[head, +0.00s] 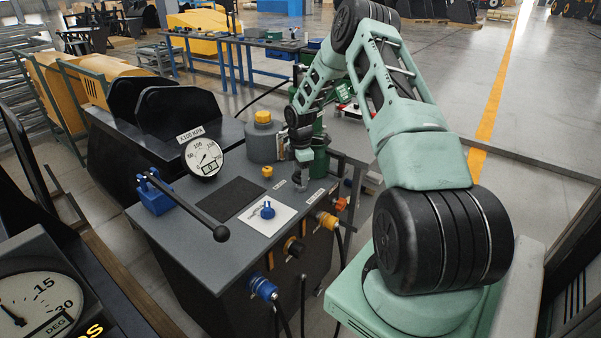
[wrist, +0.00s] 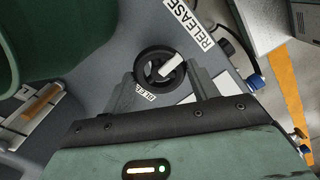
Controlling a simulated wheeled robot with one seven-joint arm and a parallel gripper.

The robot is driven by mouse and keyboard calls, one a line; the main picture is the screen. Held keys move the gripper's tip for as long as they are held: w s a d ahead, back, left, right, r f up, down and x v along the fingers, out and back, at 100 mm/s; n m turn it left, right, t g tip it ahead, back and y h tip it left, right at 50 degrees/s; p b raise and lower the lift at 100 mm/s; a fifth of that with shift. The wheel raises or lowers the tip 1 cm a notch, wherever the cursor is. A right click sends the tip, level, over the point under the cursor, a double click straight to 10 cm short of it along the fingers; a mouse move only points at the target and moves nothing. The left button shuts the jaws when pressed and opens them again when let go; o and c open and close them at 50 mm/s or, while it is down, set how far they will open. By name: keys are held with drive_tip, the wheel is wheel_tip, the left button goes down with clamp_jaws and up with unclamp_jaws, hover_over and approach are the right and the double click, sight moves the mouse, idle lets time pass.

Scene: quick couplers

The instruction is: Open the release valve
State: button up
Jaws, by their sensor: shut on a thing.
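The release valve shows in the wrist view as a small round black handwheel (wrist: 149,57) with a pale bar across it. A white label reading RELEASE (wrist: 190,22) lies beside it. A second white label, its text partly hidden, lies on its other side. My gripper (wrist: 166,73) has a grey finger on each side of the wheel and is shut on it. In the head view my gripper (head: 302,160) points down at the right rear of the grey console top (head: 200,225), next to a dark green cylinder (head: 320,160). The wheel is mostly hidden there.
A dial gauge (head: 205,157), a grey canister with a yellow cap (head: 263,138) and a blue knob on a white plate (head: 267,211) stand on the console. A black lever (head: 185,203) crosses its left side. Coloured couplers (head: 327,220) and hoses line the front edge.

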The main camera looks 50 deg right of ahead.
sight(300, 175)
drive_tip(key=o, duration=1)
drive_tip(key=shift+r, duration=0.1)
wheel_tip(300, 175, up, 17)
drive_tip(key=shift+r+b, duration=0.15)
drive_tip(key=shift+b, duration=1.1)
